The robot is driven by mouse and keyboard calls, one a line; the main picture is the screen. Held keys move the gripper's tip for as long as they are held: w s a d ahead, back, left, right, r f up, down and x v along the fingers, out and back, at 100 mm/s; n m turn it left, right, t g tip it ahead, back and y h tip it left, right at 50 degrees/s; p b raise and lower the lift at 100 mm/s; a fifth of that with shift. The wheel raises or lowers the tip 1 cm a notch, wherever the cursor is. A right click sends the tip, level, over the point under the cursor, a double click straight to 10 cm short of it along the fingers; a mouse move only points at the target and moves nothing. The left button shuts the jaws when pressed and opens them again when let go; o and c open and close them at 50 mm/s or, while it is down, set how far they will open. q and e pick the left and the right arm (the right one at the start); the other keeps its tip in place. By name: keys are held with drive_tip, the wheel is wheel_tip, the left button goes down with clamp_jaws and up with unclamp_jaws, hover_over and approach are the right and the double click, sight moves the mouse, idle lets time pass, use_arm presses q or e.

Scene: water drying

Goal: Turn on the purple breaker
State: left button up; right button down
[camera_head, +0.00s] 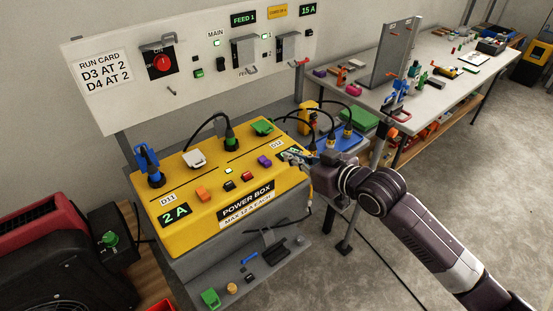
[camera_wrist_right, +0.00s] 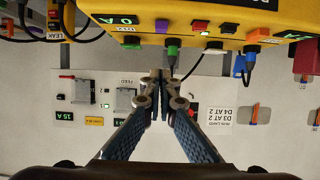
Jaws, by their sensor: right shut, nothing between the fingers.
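The yellow power box (camera_head: 180,236) has a row of small breakers on its top. The purple breaker (camera_head: 264,161) is the rightmost in the row, next to a red one (camera_head: 246,176). My right gripper (camera_head: 287,156) is just right of the purple breaker, over the right display, which it partly covers. Contact with the box cannot be told. In the right wrist view the gripper (camera_wrist_right: 161,76) has its fingertips together with nothing between them. The purple breaker (camera_wrist_right: 162,26) shows beyond them at the box edge. My left gripper is not in view.
An orange breaker (camera_head: 202,194) stands at the left of the row. Plugs and black cables rise from the box's back, including a blue plug (camera_head: 149,168). A switch panel (camera_head: 125,110) stands behind. A workbench (camera_head: 440,75) is at the right.

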drive_tip(key=p, duration=0.2)
hover_over(265, 160)
drive_tip(key=s+d, duration=0.2)
drive_tip(key=s, duration=0.1)
wheel_tip(265, 160, down, 3)
drive_tip(key=shift+w+d+f, duration=0.1)
drive_tip(key=shift+f, duration=0.05)
wheel_tip(265, 160, down, 3)
drive_tip(key=shift+w+f+p, duration=0.1)
drive_tip(key=shift+w+p, duration=0.05)
drive_tip(key=shift+p, duration=0.15)
drive_tip(key=shift+f, duration=0.55)
